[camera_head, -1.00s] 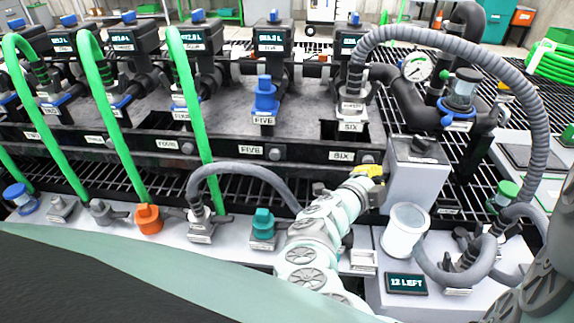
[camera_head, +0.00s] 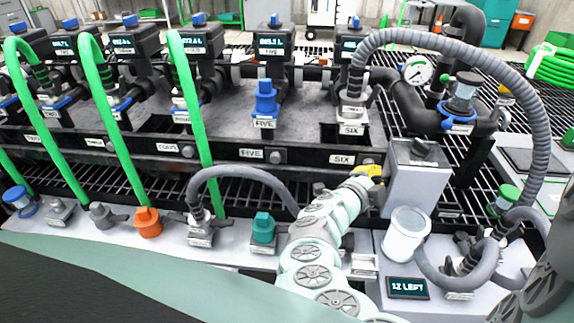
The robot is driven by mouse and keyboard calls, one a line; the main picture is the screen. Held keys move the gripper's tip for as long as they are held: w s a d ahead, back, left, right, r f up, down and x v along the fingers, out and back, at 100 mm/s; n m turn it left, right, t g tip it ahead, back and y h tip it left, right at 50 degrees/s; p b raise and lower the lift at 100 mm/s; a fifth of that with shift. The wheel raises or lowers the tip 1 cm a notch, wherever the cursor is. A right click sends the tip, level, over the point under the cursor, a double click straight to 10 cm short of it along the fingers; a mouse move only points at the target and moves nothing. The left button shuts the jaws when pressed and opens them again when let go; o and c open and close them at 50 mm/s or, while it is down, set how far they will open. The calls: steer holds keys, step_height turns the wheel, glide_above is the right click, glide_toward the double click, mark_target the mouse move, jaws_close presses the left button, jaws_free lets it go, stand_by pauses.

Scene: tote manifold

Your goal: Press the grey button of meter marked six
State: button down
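The plate marked SIX (camera_head: 342,160) sits on the black front rail below meter six (camera_head: 351,47), which has a small lit display. A round grey button shows to the right of the plate FIVE (camera_head: 251,154). The matching button right of the SIX plate is small and partly hidden by my arm's end, so I cannot make it out clearly. My gripper (camera_head: 371,172), with a yellow part at its tip, is just right of and slightly below the SIX plate, near the rail. I cannot tell whether it touches the button. Its fingers are not clear.
A grey box (camera_head: 416,180) stands close right of my gripper. A grey ribbed hose (camera_head: 525,100) arches from meter six to the right. Another grey hose (camera_head: 245,170) loops left of my arm. A white cup (camera_head: 405,235) and a display reading 12 LEFT (camera_head: 407,287) are at lower right.

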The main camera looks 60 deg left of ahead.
steer(key=shift+w+a, duration=0.35)
stand_by(0.7)
steer(key=shift+s, duration=0.1)
steer(key=shift+s+d+p, duration=0.6)
steer(key=shift+s+d, duration=0.05)
steer(key=shift+d, duration=0.1)
steer(key=shift+s+d+p, duration=1.5)
steer(key=shift+s+d, duration=0.1)
steer(key=shift+d, duration=0.25)
